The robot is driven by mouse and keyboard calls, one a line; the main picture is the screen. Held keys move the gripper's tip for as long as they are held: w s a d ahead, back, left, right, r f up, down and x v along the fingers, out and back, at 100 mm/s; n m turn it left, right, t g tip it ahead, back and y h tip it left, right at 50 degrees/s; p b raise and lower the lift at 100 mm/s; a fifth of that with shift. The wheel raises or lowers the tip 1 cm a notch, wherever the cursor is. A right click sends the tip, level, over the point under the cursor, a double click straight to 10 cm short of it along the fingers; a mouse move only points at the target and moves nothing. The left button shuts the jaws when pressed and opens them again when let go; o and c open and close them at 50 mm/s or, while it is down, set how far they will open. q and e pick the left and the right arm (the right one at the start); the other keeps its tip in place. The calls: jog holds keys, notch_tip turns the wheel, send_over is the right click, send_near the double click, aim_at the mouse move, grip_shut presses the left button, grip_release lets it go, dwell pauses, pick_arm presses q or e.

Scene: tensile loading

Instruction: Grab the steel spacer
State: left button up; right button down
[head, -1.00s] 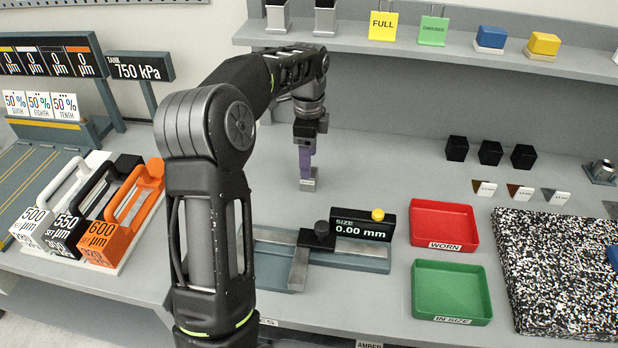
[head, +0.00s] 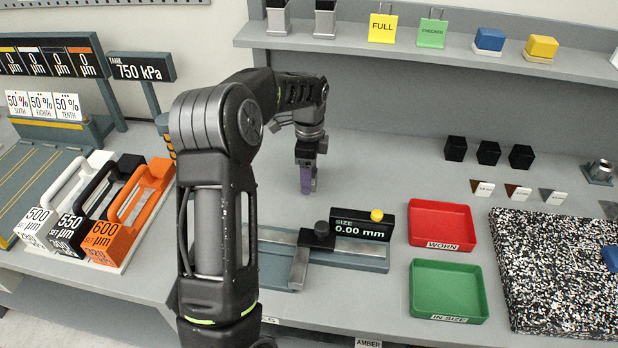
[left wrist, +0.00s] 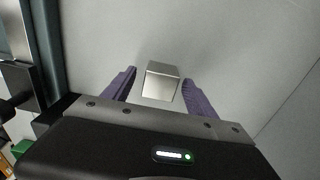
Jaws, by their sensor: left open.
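The steel spacer (left wrist: 160,82) is a small plain metal block in the left wrist view. It stands on the grey bench between the two purple fingers of my left gripper (left wrist: 158,78), with a gap showing on each side. In the head view my left gripper (head: 307,186) points down at the bench behind the measuring gauge, and its purple finger hides the spacer. The gripper is open and holds nothing. My right gripper is not in view.
The gauge (head: 345,255) with its 0.00 mm display (head: 360,227) lies in front of my gripper. A red tray (head: 443,222) and a green tray (head: 449,290) are to the right. Handled blocks (head: 103,238) stand at left. The bench around the gripper is clear.

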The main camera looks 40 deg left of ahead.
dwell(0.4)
pick_arm(q)
grip_shut()
dwell(0.6)
jog(key=shift+r, duration=0.1)
